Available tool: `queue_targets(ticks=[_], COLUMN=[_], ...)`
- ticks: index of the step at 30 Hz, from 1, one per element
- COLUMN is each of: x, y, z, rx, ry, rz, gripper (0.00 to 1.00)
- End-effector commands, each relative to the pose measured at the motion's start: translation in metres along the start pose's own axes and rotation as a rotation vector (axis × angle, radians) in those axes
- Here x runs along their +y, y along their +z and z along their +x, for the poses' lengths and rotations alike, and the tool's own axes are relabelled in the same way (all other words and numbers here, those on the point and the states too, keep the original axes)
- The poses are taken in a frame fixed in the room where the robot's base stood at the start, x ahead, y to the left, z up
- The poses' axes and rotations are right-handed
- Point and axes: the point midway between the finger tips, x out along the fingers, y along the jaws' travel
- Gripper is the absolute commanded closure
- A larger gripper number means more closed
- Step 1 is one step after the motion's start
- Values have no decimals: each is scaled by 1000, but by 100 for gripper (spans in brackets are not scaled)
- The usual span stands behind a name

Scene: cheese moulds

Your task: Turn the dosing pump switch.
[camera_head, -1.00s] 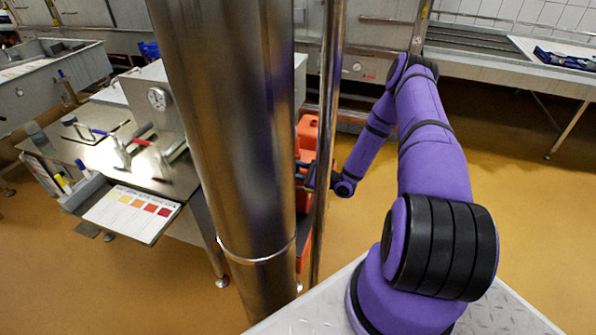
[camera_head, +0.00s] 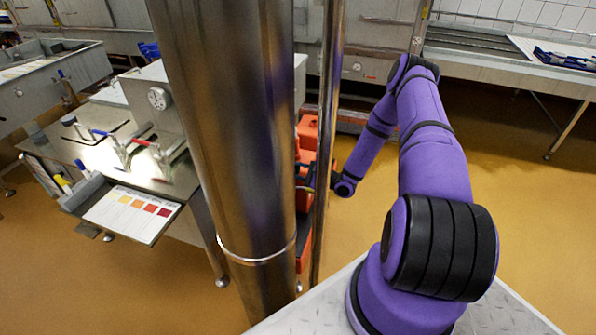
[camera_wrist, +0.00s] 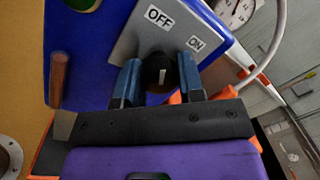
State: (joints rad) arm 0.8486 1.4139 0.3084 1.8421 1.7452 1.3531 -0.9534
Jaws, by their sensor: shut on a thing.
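The dosing pump (camera_wrist: 85,50) shows in the wrist view as a blue body with a grey panel (camera_wrist: 135,40). The panel has an OFF label (camera_wrist: 160,17) and an ON label (camera_wrist: 195,42). The pump switch (camera_wrist: 155,66) is a round black knob below the labels, with a small white mark on it. My gripper (camera_wrist: 159,78) has its two blue-grey fingers on either side of the knob and is shut on it. Which label the knob points to, I cannot tell. In the head view my gripper is mostly hidden behind the steel columns.
Orange containers (camera_head: 308,132) stand behind the thin post in the head view. A steel table (camera_head: 150,180) with a gauge (camera_head: 158,98) and a colour chart (camera_head: 132,213) is at the left. A brown handle (camera_wrist: 59,80) is left of the gripper. Open floor lies at the right.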

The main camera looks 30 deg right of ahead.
Motion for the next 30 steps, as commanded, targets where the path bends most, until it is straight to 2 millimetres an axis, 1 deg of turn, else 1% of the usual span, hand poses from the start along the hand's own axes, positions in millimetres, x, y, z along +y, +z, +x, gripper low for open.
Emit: queue_targets(ticks=[1,2,3,4,12,16,20,24,30], x=[-1,-1,-1,-1,0,-1,-1,-1,-1], y=[0,0,0,0,0,-1,-1,-1,-1], z=[-1,-1,-1,0,-1,-9,-29,-56,-89], rx=[1,1,1,1,1,1,4,3,3], ry=[-2,-2,-2,-1,0,-1,-1,-2,-1], rz=[-2,-2,-2,-2,0,0,0,0,-1], gripper=[60,53,44,40,40,40,40,40,40])
